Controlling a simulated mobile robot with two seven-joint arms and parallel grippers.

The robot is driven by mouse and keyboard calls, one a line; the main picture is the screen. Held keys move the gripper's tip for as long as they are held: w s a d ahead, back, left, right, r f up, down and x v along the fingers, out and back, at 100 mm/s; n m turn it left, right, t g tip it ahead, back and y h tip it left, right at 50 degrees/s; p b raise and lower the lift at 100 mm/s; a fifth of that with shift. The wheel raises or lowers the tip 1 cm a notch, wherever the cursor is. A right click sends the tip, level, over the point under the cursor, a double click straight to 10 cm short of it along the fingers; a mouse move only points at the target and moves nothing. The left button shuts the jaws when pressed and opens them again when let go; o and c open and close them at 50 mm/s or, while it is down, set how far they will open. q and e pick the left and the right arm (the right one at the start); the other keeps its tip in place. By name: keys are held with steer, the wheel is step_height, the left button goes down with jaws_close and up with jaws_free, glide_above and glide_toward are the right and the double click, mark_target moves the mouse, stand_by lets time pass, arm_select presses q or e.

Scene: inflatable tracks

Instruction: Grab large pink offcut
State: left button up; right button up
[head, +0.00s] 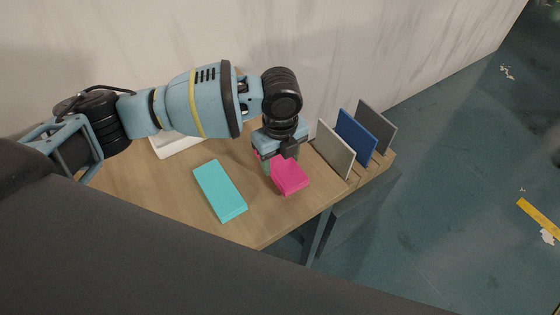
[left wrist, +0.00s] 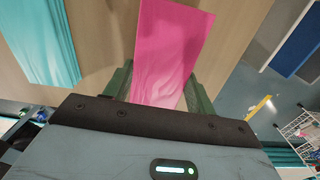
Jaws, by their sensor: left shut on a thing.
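The large pink offcut (head: 291,178) is a flat pink block at the right part of the wooden table in the head view. It also shows in the left wrist view (left wrist: 172,45), running between the green fingers. My left gripper (head: 277,161) is over the block and shut on it, with the fingers on either side. The block's far end is partly hidden by the gripper. Whether the block touches the table I cannot tell. My right gripper is not in view.
A turquoise block (head: 219,190) lies left of the pink one on the wooden table (head: 130,190). A slotted rack at right holds upright cream (head: 335,150), blue (head: 356,136) and dark grey (head: 377,125) panels close to my gripper. A white object (head: 178,145) lies behind my arm, near the wall.

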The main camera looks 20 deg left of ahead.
arm_select(q)
steer(key=shift+s+r, duration=0.2)
steer(key=shift+r, duration=1)
steer(key=s, duration=0.5)
steer(key=s+d+r+p, duration=0.1)
steer(key=s, duration=0.4)
steer(key=s+d, duration=0.1)
steer(key=s, duration=0.4)
steer(key=shift+s+r, duration=0.15)
steer(key=shift+s, duration=0.15)
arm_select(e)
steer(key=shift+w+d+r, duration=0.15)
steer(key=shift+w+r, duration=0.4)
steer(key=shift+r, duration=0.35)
